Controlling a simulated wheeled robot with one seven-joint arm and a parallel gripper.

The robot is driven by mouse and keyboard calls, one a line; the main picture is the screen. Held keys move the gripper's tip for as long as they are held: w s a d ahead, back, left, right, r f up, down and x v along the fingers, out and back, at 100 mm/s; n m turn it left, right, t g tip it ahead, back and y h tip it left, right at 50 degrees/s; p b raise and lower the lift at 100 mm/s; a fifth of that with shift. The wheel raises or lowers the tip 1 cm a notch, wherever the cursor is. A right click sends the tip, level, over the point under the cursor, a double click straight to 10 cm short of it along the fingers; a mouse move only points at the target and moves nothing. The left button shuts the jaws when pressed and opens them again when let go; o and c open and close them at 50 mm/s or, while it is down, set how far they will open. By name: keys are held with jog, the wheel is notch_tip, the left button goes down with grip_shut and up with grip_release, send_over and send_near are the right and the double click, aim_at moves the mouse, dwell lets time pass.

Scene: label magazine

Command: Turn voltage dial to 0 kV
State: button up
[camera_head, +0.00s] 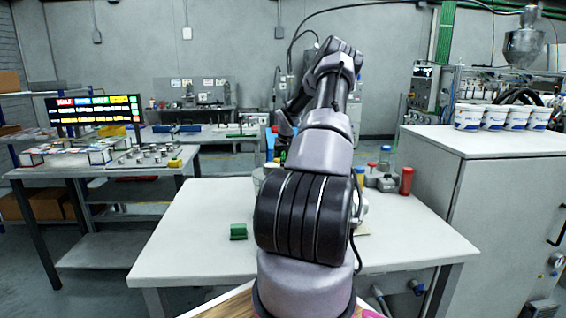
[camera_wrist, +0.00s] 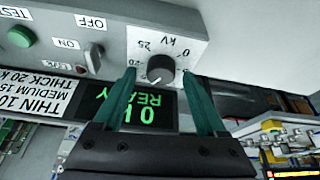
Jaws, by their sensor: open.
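In the wrist view, which is upside down, the voltage dial is a dark round knob (camera_wrist: 161,68) on a white scale plate (camera_wrist: 150,35) marked in kV. A pale mark on the knob seems to face the picture's lower left; its exact setting is hard to read. My gripper (camera_wrist: 160,72) is open, with one teal finger on each side of the knob; I cannot tell whether either touches it. A dark display (camera_wrist: 150,108) with green text reads "READY" and "0 k", partly hidden by my gripper. In the head view my arm hides the gripper and dial.
In the wrist view, a toggle switch (camera_wrist: 93,57) marked ON and OFF and a green button (camera_wrist: 20,36) sit left of the dial. In the head view, a white table (camera_head: 190,225) holds a green block (camera_head: 238,231) and a red cylinder (camera_head: 406,181); a cabinet (camera_head: 480,141) stands at right.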

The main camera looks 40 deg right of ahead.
grip_shut()
jog(key=shift+n, duration=0.3)
jog(key=n+y, duration=0.2)
jog(key=n, duration=0.2)
jog(key=shift+d, duration=0.1)
jog(key=n+y, duration=0.2)
jog(key=n, duration=0.4)
jog(key=shift+n, duration=0.3)
jog(key=n+g+y, duration=0.1)
jog(key=n, duration=0.2)
jog(key=n+g+y, duration=0.1)
jog(key=n, duration=0.2)
jog(key=shift+w+d, duration=0.1)
jog(key=n+g, duration=0.2)
jog(key=n, duration=0.3)
jog(key=shift+n, duration=0.4)
